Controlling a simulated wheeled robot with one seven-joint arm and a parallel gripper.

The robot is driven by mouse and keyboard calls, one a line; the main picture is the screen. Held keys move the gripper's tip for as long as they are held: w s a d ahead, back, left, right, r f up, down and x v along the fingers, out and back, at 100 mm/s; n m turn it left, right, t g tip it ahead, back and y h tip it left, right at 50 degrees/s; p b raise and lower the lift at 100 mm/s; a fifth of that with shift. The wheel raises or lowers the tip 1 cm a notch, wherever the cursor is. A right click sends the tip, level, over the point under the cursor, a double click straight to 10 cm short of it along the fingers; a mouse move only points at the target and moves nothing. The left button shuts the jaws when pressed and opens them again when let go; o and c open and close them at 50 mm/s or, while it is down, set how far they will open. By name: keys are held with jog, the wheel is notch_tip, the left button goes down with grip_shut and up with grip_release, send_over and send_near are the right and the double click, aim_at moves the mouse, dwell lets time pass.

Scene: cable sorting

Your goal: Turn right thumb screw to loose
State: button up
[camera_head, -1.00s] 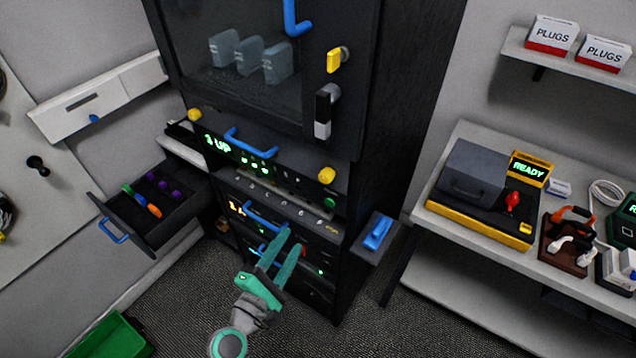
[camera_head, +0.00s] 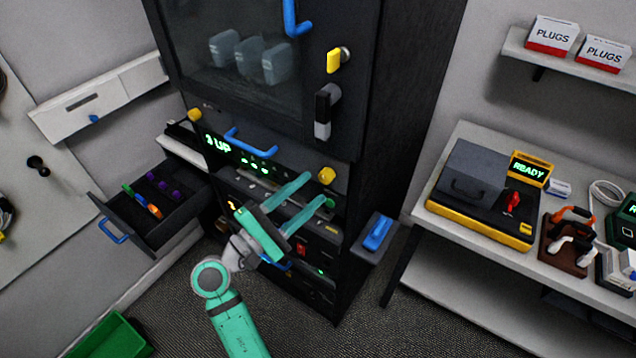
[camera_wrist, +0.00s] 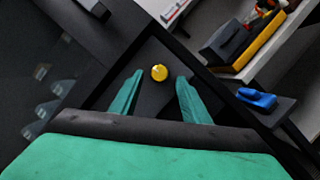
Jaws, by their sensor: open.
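The right thumb screw (camera_head: 326,175) is a yellow knob at the right end of the "3 UP" unit's front. In the wrist view the same yellow knob (camera_wrist: 159,73) shows between and beyond the fingertips. My gripper (camera_head: 316,188) is open and empty, its green fingers pointing up and right toward the cabinet, with the tips just below and left of the knob. In the wrist view the fingers (camera_wrist: 160,80) stand on either side of the knob, and no contact shows. The left thumb screw (camera_head: 194,115), also yellow, is at the unit's other end.
A blue handle (camera_head: 250,143) sticks out from the unit. Above are a glass door and a black-and-white latch (camera_head: 325,112). A blue object (camera_head: 377,232) sits on a side ledge at right. An open drawer (camera_head: 150,232) juts out at left.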

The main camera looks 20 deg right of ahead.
aim_at(323, 180)
jog(key=shift+x, duration=1.9)
jog(key=shift+c, duration=0.5)
jog(key=c, duration=0.9)
